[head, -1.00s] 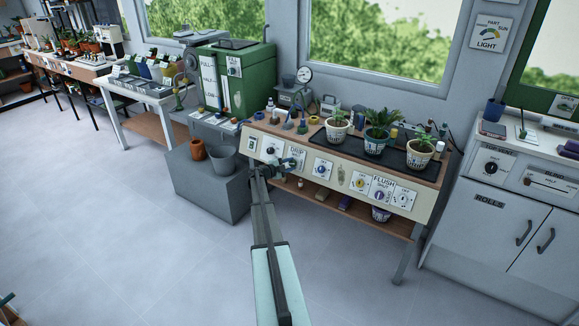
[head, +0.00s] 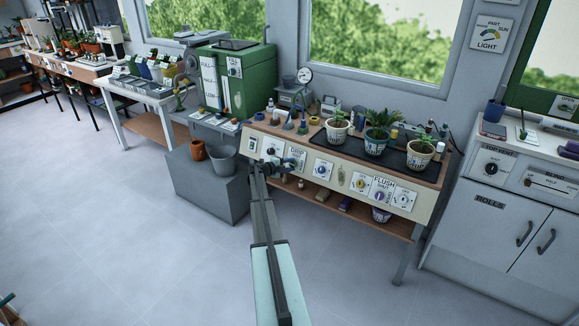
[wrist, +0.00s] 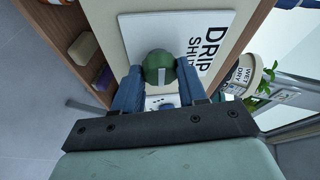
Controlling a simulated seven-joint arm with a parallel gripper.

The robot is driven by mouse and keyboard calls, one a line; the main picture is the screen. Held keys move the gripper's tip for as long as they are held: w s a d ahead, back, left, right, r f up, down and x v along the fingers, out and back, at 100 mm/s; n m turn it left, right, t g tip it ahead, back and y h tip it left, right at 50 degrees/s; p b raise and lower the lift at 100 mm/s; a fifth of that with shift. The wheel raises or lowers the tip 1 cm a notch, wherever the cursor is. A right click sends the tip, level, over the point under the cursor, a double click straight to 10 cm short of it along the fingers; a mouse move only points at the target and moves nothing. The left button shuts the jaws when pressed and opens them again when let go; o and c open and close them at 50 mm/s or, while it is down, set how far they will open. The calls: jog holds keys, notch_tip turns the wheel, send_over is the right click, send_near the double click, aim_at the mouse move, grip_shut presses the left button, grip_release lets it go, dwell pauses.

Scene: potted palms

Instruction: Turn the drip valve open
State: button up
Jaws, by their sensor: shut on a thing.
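The drip valve is a round green knob (wrist: 159,67) with a pale stripe, on a white plate (wrist: 215,27) lettered DRIP and SHUT in the wrist view. The stripe runs up and down in that picture. My gripper (wrist: 160,76) has its blue fingers on both sides of the knob and is shut on it. In the head view my gripper (head: 288,163) is at the DRIP plate (head: 298,152) on the bench front, and it hides the knob there.
Other dials sit along the same front, including the FLUSH dial (head: 381,195) to the right. Potted palms (head: 376,138) stand on a black tray above. A grey bucket (head: 223,160) stands on a grey block to the left. The floor in front is clear.

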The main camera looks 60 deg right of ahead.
jog(key=o, duration=1.1)
jog(key=shift+c, duration=0.2)
jog(key=v, duration=1.4)
jog(key=shift+s+d, duration=0.1)
